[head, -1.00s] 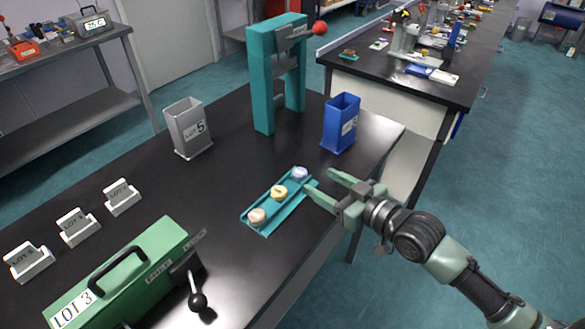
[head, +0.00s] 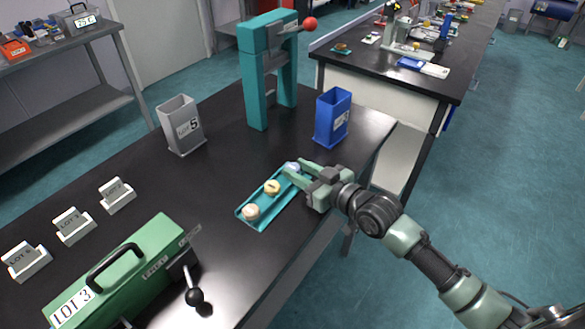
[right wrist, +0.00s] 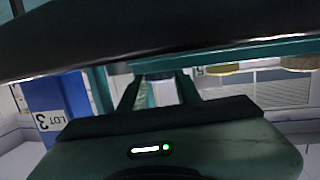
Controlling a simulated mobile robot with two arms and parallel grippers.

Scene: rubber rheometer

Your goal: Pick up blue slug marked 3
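The pale blue slug (head: 292,166) sits at the far right end of the teal tray (head: 262,225) on the black bench; its mark cannot be read. My right gripper (head: 293,169) is open at that end, with one finger on each side of the slug. In the right wrist view the pale slug (right wrist: 161,77) shows between the two fingers (right wrist: 158,92), partly hidden by the gripper body. A yellow slug (head: 272,187) and a pale peach slug (head: 251,212) sit along the same tray. My left gripper is out of view.
A blue bin (head: 332,118) stands just behind the gripper, and a grey bin (head: 181,125) stands farther left. A teal press frame (head: 255,80) rises between them. A green lever device (head: 120,275) is at front left, near several white label holders (head: 74,225).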

